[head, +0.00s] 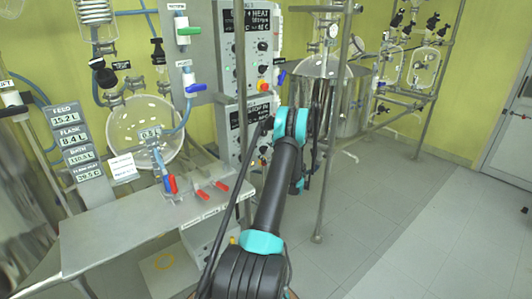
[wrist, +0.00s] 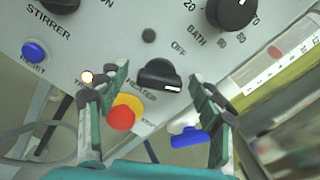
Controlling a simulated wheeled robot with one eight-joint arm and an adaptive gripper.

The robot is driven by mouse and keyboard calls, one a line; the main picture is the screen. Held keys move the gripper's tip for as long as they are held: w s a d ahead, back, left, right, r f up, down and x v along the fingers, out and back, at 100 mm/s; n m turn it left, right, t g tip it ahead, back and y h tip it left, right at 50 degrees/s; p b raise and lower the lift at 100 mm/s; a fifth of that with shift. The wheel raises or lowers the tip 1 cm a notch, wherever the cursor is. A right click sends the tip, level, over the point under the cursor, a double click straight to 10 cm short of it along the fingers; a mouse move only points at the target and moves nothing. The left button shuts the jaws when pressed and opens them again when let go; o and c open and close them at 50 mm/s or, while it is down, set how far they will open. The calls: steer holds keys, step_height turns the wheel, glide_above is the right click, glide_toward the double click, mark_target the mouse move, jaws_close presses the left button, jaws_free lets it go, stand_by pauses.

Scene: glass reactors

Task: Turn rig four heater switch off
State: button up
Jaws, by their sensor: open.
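In the wrist view, a black rotary heater switch (wrist: 160,77) sits on a grey control panel (wrist: 110,35). The word OFF is printed at its upper right, and a partly covered heater label is below left. The white mark on the knob lies toward its lower right, not at OFF. My gripper (wrist: 160,73) is open, with one green-padded finger on each side of the switch; I cannot tell whether either touches it. No rig number is readable here. In the head view my arm hides the gripper and part of the lower control panel (head: 229,137).
In the wrist view, a red button on yellow (wrist: 121,118) sits close to the left finger. A bath dial (wrist: 232,11), a blue reset button (wrist: 34,51) and a blue handle (wrist: 188,136) are nearby. A metal post (head: 333,130) stands right of my arm.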

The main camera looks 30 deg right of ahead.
steer(key=c, duration=1.2)
steer(key=shift+o, duration=0.2)
steer(key=n, duration=0.5)
steer(key=shift+f+n, duration=0.1)
steer(key=shift+n, duration=0.2)
steer(key=n, duration=0.6)
steer(key=shift+a+f, duration=0.1)
steer(key=shift+n, duration=0.3)
steer(key=o, duration=1.2)
steer(key=shift+c, duration=0.2)
